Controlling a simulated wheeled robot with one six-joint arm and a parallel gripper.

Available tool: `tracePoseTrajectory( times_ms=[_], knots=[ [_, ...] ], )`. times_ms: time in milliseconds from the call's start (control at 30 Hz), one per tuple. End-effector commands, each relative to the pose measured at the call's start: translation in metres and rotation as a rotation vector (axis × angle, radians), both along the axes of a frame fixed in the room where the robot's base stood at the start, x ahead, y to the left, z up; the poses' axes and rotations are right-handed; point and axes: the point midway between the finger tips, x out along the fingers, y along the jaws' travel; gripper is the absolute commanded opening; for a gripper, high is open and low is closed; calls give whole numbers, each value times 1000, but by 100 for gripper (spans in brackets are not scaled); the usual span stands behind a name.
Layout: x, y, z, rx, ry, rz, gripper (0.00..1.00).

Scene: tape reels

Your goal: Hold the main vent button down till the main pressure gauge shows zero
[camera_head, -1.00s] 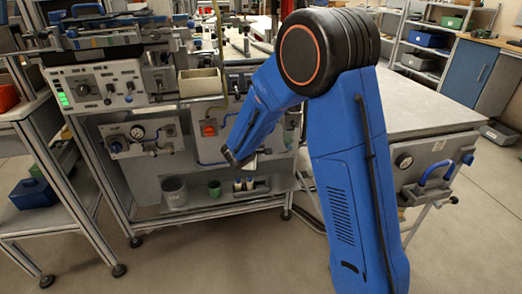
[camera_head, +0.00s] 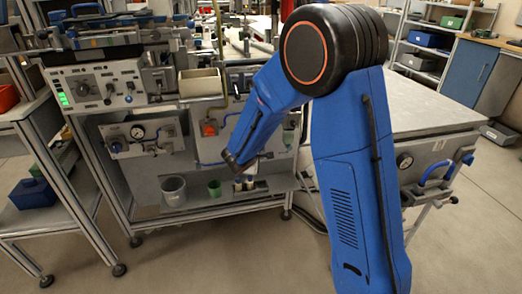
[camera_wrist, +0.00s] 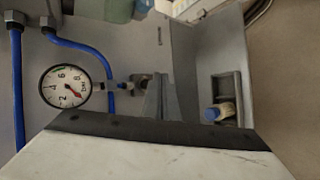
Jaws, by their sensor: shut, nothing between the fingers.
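A round white gauge (camera_wrist: 65,87) with a red needle shows large in the wrist view. Its needle points lower right, beyond the 2, apparently near the low end; its label is too small to read. I cannot tell which is the main one. My gripper (camera_wrist: 159,80) appears as a grey tapered pair, shut and empty, to the right of the gauge in the picture. Its contact with any vent button cannot be seen; no button is clearly visible.
Blue hoses (camera_wrist: 80,46) run by the gauge. A blue-capped container (camera_wrist: 219,112) sits in a holder to the right. A pale slab (camera_wrist: 150,155) with a dark edge fills the wrist view's bottom. Grey (camera_head: 173,191) and green cups (camera_head: 214,188) stand on the lower shelf.

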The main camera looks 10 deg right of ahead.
Motion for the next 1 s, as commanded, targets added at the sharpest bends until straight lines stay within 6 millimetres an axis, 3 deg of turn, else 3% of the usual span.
tracePoseTrajectory(
  times_ms=[500, 867, 1000],
  knots=[
    [-40, 0, 1, 0, -1, 1, 0],
    [-44, 0, 1, 1, 0, -1, 0],
    [-50, -10, 10, 11, -4, -30, 0]
  ],
)
